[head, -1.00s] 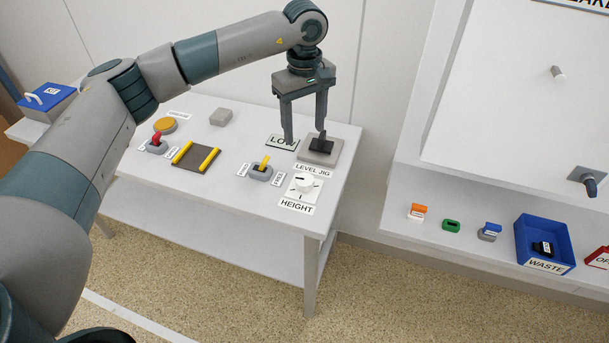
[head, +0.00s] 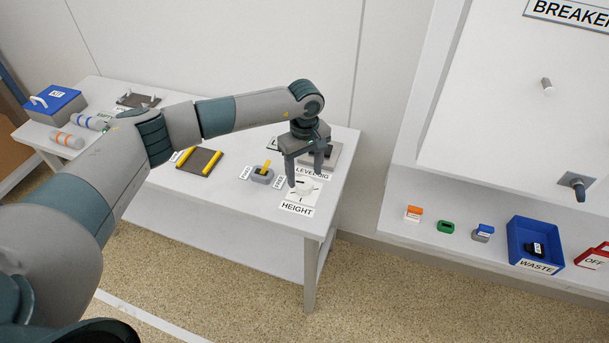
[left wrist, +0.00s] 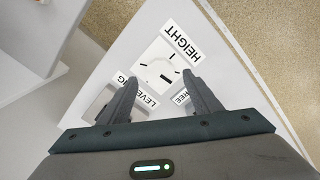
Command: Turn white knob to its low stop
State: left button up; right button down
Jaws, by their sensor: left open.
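The white knob (head: 305,188) sits on its white plate with dark tick marks, above the HEIGHT label (head: 297,209) near the table's front right corner. In the left wrist view the knob (left wrist: 160,70) shows between the fingertips, white on white, and its pointer is hard to read. My left gripper (head: 305,178) is open and points down over the knob, with one finger to each side. Whether the fingers touch the knob cannot be told. My right gripper is in neither view.
The grey level jig (head: 334,160) stands right behind the knob, partly hidden by my gripper. A yellow-handled switch (head: 263,173) is to the left, and a dark pad with yellow strips (head: 200,162) farther left. A blue WASTE bin (head: 515,238) stands on the right shelf.

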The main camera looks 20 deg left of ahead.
aim_at(305, 182)
pick_arm(q)
jog(key=shift+f+p, duration=0.35)
jog(key=shift+f, duration=1.4)
jog(key=shift+c, duration=0.2)
jog(key=c, duration=1)
